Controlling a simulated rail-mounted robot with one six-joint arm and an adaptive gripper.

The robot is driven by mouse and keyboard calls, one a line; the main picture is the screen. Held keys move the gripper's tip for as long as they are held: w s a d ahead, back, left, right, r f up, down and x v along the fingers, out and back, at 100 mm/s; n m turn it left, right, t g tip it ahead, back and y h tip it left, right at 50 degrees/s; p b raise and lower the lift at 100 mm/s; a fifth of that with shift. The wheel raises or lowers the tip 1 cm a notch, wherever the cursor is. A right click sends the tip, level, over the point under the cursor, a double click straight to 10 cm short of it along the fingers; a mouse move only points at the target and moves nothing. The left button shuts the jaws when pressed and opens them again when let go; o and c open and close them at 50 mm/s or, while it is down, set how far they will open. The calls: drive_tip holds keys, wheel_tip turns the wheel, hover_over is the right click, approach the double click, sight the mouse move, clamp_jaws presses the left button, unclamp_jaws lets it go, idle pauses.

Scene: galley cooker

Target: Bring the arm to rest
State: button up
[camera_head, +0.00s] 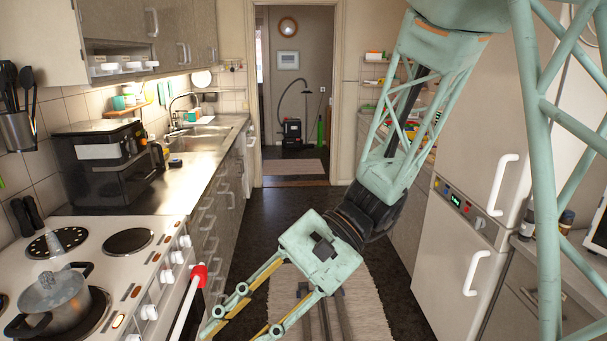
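My arm is pale green and comes down from the upper right across the middle of the view. My gripper (236,334) is low in the middle of the picture, pointing down and to the left. Its two fingers are spread apart, with nothing visible between them. The ends of the fingers run close to or past the bottom edge. The gripper shows just right of the cooker's white front handle with a red end (200,272); whether they touch cannot be told.
A lidded pot (52,303) stands on a front plate of the white cooker (95,225) at left. A black microwave (107,165) and a sink (200,135) lie beyond. A fridge (470,165) stands at right. The aisle with a rug (355,310) leads to an open doorway.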

drive_tip(key=s+d+r+n+t+h, duration=0.1)
drive_tip(key=s+d+r+t+h, duration=0.2)
drive_tip(key=d, duration=0.8)
drive_tip(key=s+d+r+n+t+h, duration=0.2)
drive_tip(key=s+d+r+t+h, duration=0.1)
drive_tip(key=d, duration=0.7)
drive_tip(key=s+d+r+n+t+h, duration=0.2)
drive_tip(key=s+d+r+t+h, duration=0.2)
drive_tip(key=d, duration=0.7)
drive_tip(key=shift+d+t, duration=0.3)
drive_tip(key=shift+d, duration=0.05)
drive_tip(key=shift+s, duration=0.1)
idle(0.6)
